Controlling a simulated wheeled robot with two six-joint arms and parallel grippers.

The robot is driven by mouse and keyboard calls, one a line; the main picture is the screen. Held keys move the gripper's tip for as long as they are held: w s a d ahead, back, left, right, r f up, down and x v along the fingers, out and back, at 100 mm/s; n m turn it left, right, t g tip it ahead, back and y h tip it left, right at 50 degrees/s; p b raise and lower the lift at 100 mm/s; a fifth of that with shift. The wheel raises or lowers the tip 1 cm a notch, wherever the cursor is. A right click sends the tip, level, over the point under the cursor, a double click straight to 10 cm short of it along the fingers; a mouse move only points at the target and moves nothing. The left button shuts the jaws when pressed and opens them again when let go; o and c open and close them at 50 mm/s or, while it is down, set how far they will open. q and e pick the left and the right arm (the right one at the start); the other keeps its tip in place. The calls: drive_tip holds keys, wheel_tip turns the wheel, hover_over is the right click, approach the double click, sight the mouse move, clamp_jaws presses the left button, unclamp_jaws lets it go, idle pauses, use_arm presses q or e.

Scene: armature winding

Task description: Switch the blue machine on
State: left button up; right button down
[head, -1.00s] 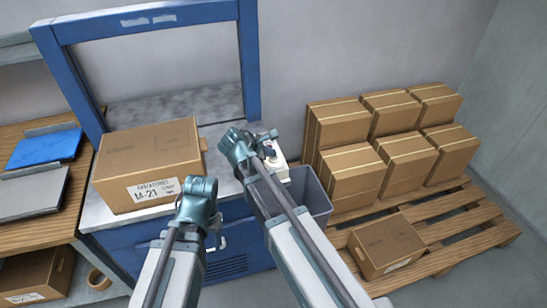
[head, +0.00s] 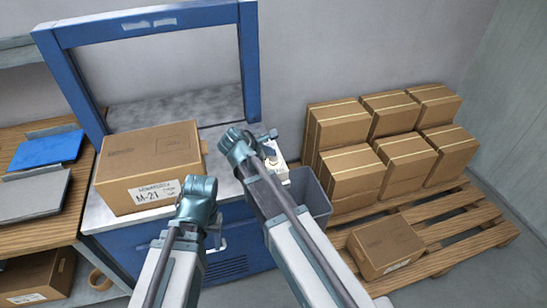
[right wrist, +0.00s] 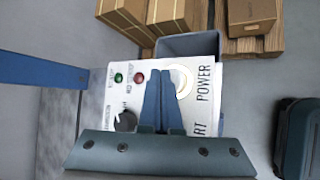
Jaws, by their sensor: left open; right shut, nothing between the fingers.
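The blue machine (head: 249,70) stands at the left with a blue frame, a grey worktop and a blue front. Its white control panel (head: 281,171) is at its right end, partly hidden by my right gripper. In the right wrist view the panel (right wrist: 205,115) shows a round pale button (right wrist: 183,80) beside the word POWER, a green light (right wrist: 118,78), a red light (right wrist: 139,78) and a black knob (right wrist: 125,121). My right gripper (right wrist: 160,73) is shut and empty, overlapping the button's left edge; contact cannot be told. My left gripper (head: 216,232) is open before the machine's front.
A carton marked M-21 (head: 150,165) sits on the worktop. A grey bin (head: 312,190) stands right of the panel. A pallet (head: 455,235) with several cartons is at the right. A wooden shelf (head: 35,230) stands at the left.

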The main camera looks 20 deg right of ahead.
sight(271, 163)
drive_tip(key=shift+r+p, duration=2.75)
drive_tip(key=shift+r, duration=0.2)
drive_tip(key=shift+f, duration=0.1)
drive_tip(key=shift+s+a+f, duration=0.1)
drive_tip(key=shift+s+f, duration=0.05)
drive_tip(key=shift+s, duration=0.2)
drive_tip(key=s+a+f+m+g+y, duration=0.3)
drive_tip(key=s+a+m, duration=0.3)
drive_tip(key=s, duration=0.5)
drive_tip(key=s+a+f+m+g+y, duration=0.2)
drive_tip(key=s+a+m, duration=0.4)
drive_tip(key=s, duration=0.6)
drive_tip(key=shift+f+m+g+y, duration=0.4)
drive_tip(key=shift+f+y, duration=0.1)
drive_tip(key=shift+f, duration=0.1)
